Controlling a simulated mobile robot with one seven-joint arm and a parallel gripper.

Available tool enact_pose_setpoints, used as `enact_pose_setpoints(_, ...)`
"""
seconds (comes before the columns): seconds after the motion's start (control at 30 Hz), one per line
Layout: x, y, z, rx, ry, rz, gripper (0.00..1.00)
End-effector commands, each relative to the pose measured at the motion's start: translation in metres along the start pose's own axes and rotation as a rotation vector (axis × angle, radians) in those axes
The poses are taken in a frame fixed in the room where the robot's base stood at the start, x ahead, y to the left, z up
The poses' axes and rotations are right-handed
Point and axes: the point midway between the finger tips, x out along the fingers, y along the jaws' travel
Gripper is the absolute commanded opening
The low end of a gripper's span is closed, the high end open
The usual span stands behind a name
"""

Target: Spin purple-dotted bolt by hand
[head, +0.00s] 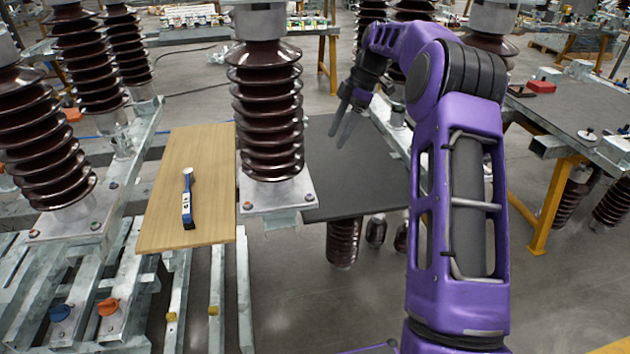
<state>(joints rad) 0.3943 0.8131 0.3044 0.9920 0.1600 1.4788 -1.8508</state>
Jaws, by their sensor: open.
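A brown ribbed insulator (268,112) stands upright on a square grey base plate (280,197) in the middle of the head view. Small bolts show at the plate's front corners, one with an orange mark (248,206) and one at the right corner (308,197). I cannot make out a purple dot on any bolt. The rear of the plate is hidden behind the insulator. My gripper (340,136) is open, its fingers pointing down, to the right of the insulator and apart from it. I see nothing between the fingers.
A blue and white hand tool (187,200) lies on a wooden board (160,225) left of the insulator. A dark panel (350,185) lies to its right. More insulators (38,140) stand left on steel frames. A dark-topped table (565,115) stands far right.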

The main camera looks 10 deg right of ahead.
Motion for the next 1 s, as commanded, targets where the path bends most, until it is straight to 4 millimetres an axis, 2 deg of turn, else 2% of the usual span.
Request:
enact_pose_setpoints(0.17,0.016,0.004,0.002,-0.012,-0.004,0.009,0.56)
enact_pose_setpoints(0.7,0.129,0.004,0.002,-0.011,-0.004,0.007,0.56)
enact_pose_setpoints(0.83,0.151,0.004,0.002,-0.011,-0.003,0.008,0.56)
enact_pose_setpoints(1.0,0.169,0.006,0.002,-0.011,-0.004,0.011,0.56)
